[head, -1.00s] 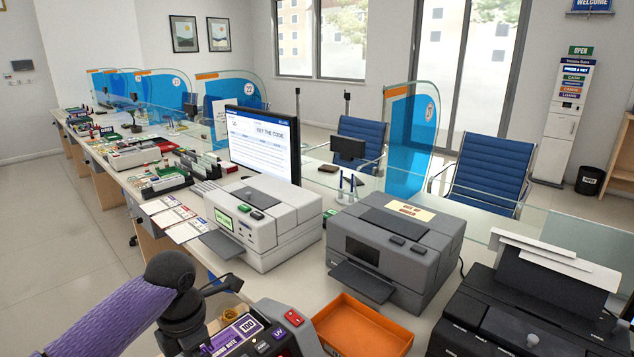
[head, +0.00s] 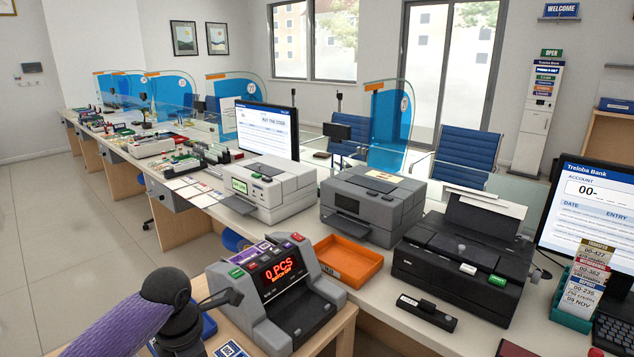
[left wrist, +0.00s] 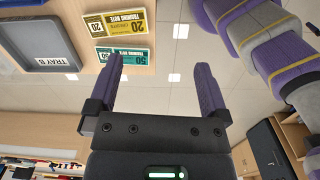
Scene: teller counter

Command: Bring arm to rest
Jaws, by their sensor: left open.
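My left gripper (left wrist: 159,62) shows in the left wrist view with its two purple fingers apart and nothing between them. In the head view my left arm comes in at the lower left corner, with a purple link and black joints; the fingers cannot be made out there. The arm is in front of and to the left of a grey note counter (head: 275,290), whose red display reads 0 PCS. My right arm and gripper are in neither view.
An orange tray (head: 345,268), grey printer (head: 375,205), white printer (head: 268,190) and black printer (head: 465,255) stand on the counter. A monitor (head: 590,215) is at right. The left wrist view shows a grey tray (left wrist: 22,62) and training notes (left wrist: 118,22) at upper left.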

